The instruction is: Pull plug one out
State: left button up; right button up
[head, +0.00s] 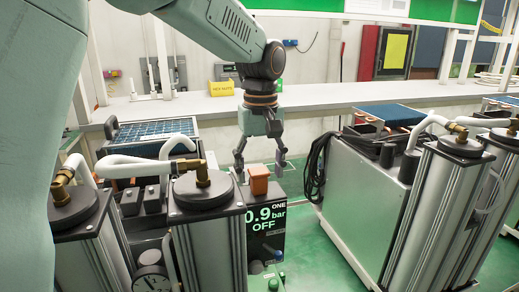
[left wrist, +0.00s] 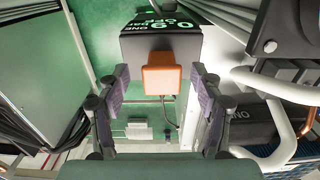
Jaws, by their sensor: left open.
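An orange block-shaped plug (head: 259,180) sits on top of a dark box (head: 265,228) whose face reads "ONE", "0.9 bar", "OFF". My left gripper (head: 260,170) is above and around the plug in the head view, fingers pointing down. In the left wrist view the plug (left wrist: 162,76) lies between the two open fingers of my left gripper (left wrist: 158,88), with a gap on each side. The box (left wrist: 160,42) is behind the plug there. My right gripper is not in view.
Metal columns with brass fittings and white hoses (head: 203,190) stand close left of the box. Another column unit (head: 370,190) stands to the right, with green floor (head: 300,175) between. A long pale bench (head: 290,100) runs behind.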

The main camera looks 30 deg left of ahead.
pick_arm(q)
jog(key=shift+w+a+f, duration=0.15)
jog(key=shift+a+f, duration=0.05)
jog(key=shift+f, duration=0.45)
jog(key=shift+a+f, duration=0.15)
jog(key=shift+a, duration=0.1)
jog(key=shift+d, duration=0.2)
jog(key=shift+c, duration=0.4)
jog(key=shift+d, duration=0.2)
jog(key=c, duration=0.3)
jog(key=shift+a, duration=0.25)
jog(key=c, duration=0.7)
jog(key=o, duration=0.5)
jog(key=shift+c, duration=0.2)
grip_shut()
